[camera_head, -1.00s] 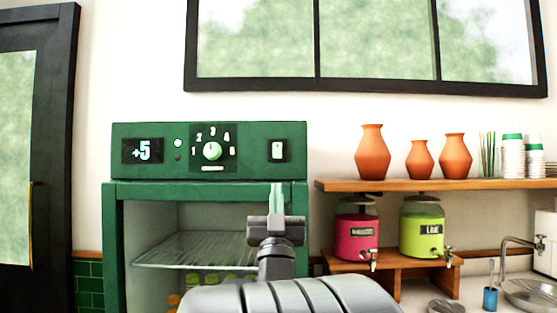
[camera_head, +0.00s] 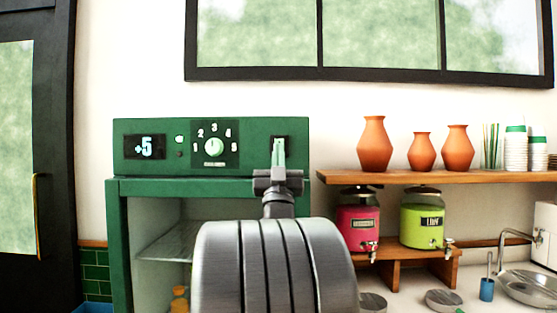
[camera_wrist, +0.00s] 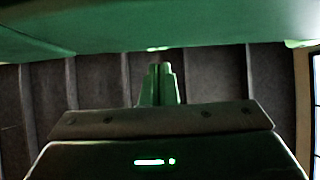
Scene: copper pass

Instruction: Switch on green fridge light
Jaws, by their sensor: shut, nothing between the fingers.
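The green fridge (camera_head: 211,128) has a control panel across its top with a +5 display (camera_head: 144,147), a numbered dial (camera_head: 214,147) and a small light switch (camera_head: 279,139) at the panel's right. My gripper (camera_head: 278,152) is shut and empty, its green fingertips overlapping the switch in the head view and hiding most of it. I cannot tell whether the fingertips touch it. In the wrist view the shut fingers (camera_wrist: 159,85) point up toward a blurred green surface (camera_wrist: 160,35). The fridge interior looks dim.
A wooden shelf (camera_head: 400,177) to the right holds terracotta vases (camera_head: 373,145) and cups. Below it stand a pink dispenser (camera_head: 358,225) and a lime dispenser (camera_head: 422,224). A sink (camera_head: 530,284) is at the far right, a dark door (camera_head: 57,150) at the left.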

